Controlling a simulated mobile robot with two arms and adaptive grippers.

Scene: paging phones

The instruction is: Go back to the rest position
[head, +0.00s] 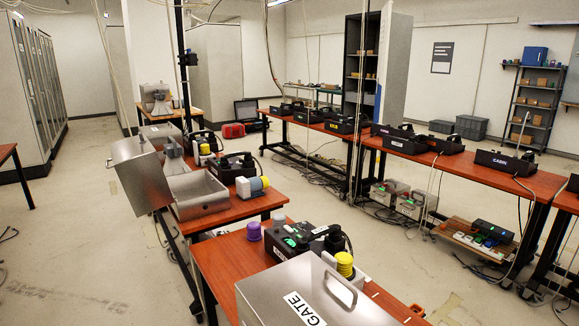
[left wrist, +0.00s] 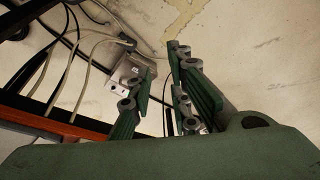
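My left gripper (left wrist: 161,60) shows only in the left wrist view. Its two green and grey fingers are apart with nothing between them, above the pale floor. My right gripper is in neither view. In the head view, a metal box labelled GATE (head: 318,292) stands at the near edge of the front table. A black phone unit (head: 293,240) with green lights is behind it. A black unit labelled CABIN (head: 504,163) sits on the right-hand table row.
A metal box with a raised lid (head: 201,194) stands on the table at left. Wooden-topped tables (head: 455,170) with several black units run along the right. Cables and a low board (head: 478,240) lie under them. Bare floor (head: 75,235) is open at left.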

